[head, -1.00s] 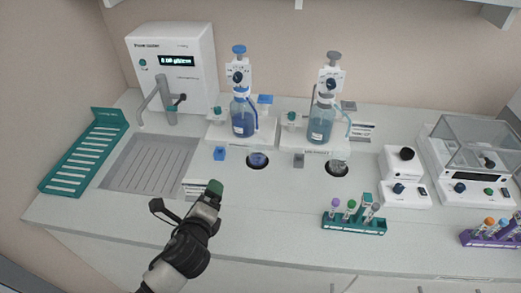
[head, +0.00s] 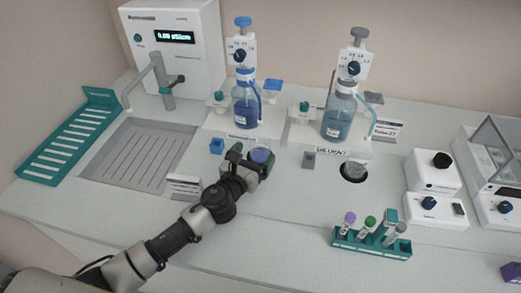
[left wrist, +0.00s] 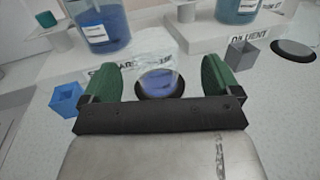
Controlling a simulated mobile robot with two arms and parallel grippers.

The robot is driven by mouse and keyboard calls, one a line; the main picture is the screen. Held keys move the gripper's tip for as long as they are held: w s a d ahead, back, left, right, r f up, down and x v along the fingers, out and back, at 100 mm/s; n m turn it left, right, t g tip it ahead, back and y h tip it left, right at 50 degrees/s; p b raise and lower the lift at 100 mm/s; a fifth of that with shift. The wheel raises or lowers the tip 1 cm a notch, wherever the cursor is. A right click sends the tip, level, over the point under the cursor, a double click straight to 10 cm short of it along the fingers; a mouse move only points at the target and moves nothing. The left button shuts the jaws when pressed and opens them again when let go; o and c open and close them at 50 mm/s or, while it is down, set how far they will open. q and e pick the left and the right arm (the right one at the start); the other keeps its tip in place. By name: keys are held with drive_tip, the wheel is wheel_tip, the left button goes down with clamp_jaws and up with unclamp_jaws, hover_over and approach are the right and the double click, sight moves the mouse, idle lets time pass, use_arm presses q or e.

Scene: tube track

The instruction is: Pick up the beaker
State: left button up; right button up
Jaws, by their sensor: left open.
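A small clear beaker with blue liquid (head: 261,156) stands on a dark round spot in front of the blue-capped dispenser bottle (head: 245,104). My left gripper (head: 248,163) is open with green finger pads, right at this beaker. In the left wrist view the beaker (left wrist: 158,84) shows between the two spread pads, with visible gaps on both sides, just beyond the dark palm bar. My right gripper is not in view.
A green rack with tubes (head: 372,242) stands at front right. A sink with a drain board (head: 140,153) is at left. The front middle of the counter is clear.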

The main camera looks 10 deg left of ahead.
sight(255, 148)
use_arm(q)
drive_tip(key=x, duration=0.3)
drive_tip(key=b+x, duration=0.1)
drive_tip(key=x, duration=0.1)
drive_tip(key=shift+w+a+r, duration=0.15)
drive_tip(key=shift+w+a, duration=0.15)
drive_tip(key=c, duration=1)
